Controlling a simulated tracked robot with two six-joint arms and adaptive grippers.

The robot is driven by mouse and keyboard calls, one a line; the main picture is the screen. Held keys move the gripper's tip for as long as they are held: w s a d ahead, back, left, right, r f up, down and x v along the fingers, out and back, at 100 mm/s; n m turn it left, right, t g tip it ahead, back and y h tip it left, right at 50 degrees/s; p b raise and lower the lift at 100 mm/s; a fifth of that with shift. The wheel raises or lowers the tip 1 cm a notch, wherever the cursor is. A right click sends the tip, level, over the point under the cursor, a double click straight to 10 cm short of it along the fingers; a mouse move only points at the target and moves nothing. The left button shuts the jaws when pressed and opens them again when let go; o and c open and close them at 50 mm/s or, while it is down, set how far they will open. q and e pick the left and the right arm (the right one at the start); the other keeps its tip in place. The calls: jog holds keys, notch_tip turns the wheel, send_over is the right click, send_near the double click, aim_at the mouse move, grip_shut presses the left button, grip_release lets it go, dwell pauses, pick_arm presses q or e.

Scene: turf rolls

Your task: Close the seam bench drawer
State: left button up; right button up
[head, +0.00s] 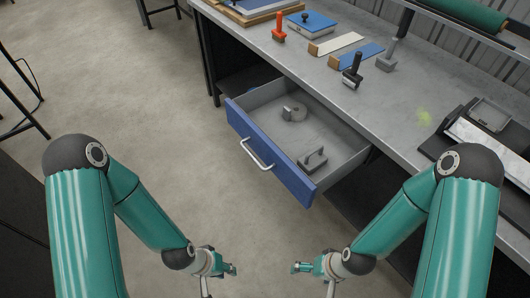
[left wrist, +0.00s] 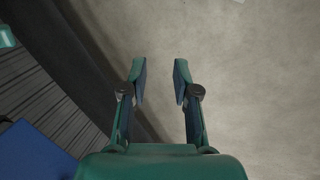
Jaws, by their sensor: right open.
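The seam bench drawer (head: 268,150) is pulled out of the grey bench, with a blue front and a pale bar handle (head: 256,154). Inside it lie a round grey piece (head: 293,113) and a grey piece with a handle (head: 313,159). My left gripper (head: 232,269) is below and left of the drawer front in the head view, apart from it. In the left wrist view its two fingers (left wrist: 160,80) stand apart with only floor between them. My right gripper (head: 296,268) is open and empty, below the drawer front, touching nothing.
The bench top (head: 350,105) holds an orange-handled tool (head: 279,27), a black-handled tool (head: 352,70), a grey tool (head: 387,54) and flat blocks. A dark tray unit (head: 490,115) sits at the right. The floor (head: 170,110) left of the drawer is clear.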

pick_arm(q)
jog(key=shift+m, duration=0.3)
jog(key=shift+c, duration=1.3)
jog(key=shift+w+d+r+m, duration=0.1)
jog(key=shift+w+m, duration=0.25)
jog(key=shift+m, duration=0.35)
grip_shut()
jog(key=m+t+h+b, duration=0.8)
jog(key=m+b, duration=1.4)
jog(key=m, duration=0.6)
send_near(284, 175)
jog(key=b+x, duration=0.2)
jog(key=x, duration=0.4)
jog(key=shift+s+d, duration=0.1)
jog(key=shift+s, duration=0.15)
jog(key=shift+w+d, duration=0.3)
jog(key=shift+w, duration=0.05)
